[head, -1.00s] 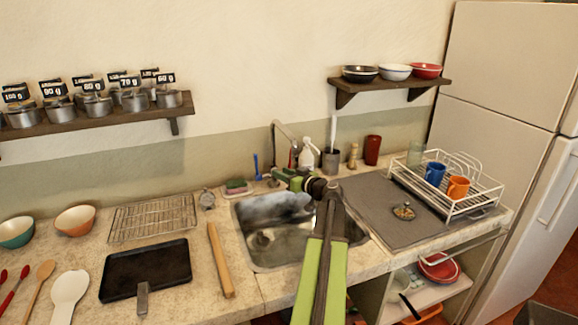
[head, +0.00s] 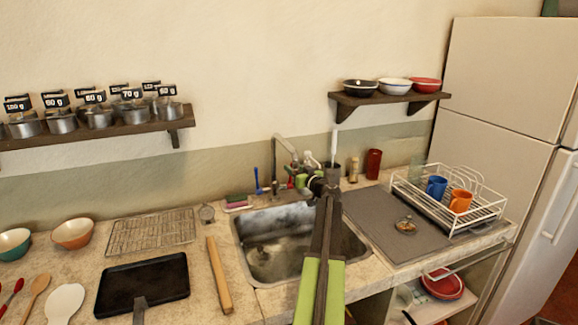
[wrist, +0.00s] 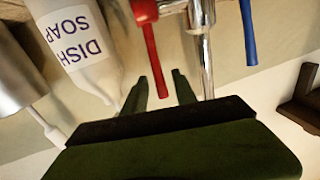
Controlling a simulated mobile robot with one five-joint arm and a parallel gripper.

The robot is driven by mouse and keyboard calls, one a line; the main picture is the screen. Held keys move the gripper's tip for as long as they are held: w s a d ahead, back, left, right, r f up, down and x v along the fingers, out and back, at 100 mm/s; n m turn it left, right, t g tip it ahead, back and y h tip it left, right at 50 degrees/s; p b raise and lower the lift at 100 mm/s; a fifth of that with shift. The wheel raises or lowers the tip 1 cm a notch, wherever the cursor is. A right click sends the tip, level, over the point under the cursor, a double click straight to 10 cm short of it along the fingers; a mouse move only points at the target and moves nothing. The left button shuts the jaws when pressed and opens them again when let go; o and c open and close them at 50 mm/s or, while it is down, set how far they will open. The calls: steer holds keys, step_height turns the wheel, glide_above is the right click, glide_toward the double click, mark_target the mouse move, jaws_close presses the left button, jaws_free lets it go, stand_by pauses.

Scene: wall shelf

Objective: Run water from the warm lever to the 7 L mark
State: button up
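The tap (head: 283,148) stands behind the metal sink (head: 262,262), and its chrome body (wrist: 205,50) shows in the wrist view. I cannot make out a 7 L mark or running water.
A dish soap bottle (wrist: 82,50) stands close beside the red lever. A sponge (head: 238,201) lies left of the tap. A dark cup (head: 334,170) and a red tumbler (head: 374,163) stand to the right. A dish rack (head: 450,207) is farther right.

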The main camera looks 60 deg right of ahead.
steer(key=shift+x, duration=2)
steer(key=shift+c, duration=0.2)
jaws_close()
